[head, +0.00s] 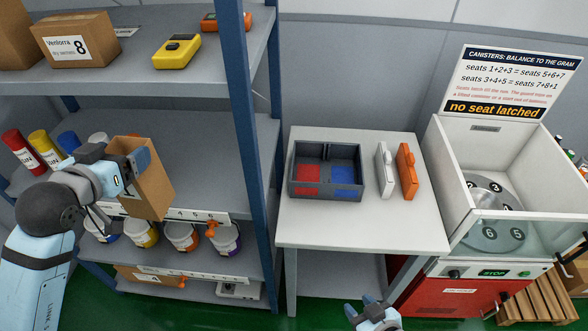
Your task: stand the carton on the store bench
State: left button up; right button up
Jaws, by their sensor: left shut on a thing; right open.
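A brown carton (148,192) is held tilted in front of the shelf rack on the left, clear of the shelf boards as far as I can tell. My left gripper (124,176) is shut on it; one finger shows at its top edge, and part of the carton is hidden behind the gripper. A white bench (345,229) stands right of the rack, with bare top along its front. I cannot tell from any label whether it is the store bench. My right gripper (371,311) is open and empty, low in front of the bench.
On the bench are a grey divided tray (326,195) with red and blue inside, a white case (385,170) and an orange case (407,171). A blue rack post (246,120) stands between carton and bench. Right is a canister machine (528,188). Another carton (75,40) sits on the top shelf.

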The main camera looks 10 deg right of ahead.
aim_at(396, 228)
jog(key=k+l, duration=0.15)
jog(key=l, duration=0.4)
jog(key=k+l+z, duration=0.1)
jog(key=l, duration=0.45)
jog(key=k+l+z, duration=0.1)
jog(key=l, duration=0.45)
jog(key=k+l, duration=0.1)
jog(key=l, duration=0.45)
jog(key=k+l+z, duration=0.1)
jog(key=l, duration=0.45)
jog(key=i+l, duration=0.4)
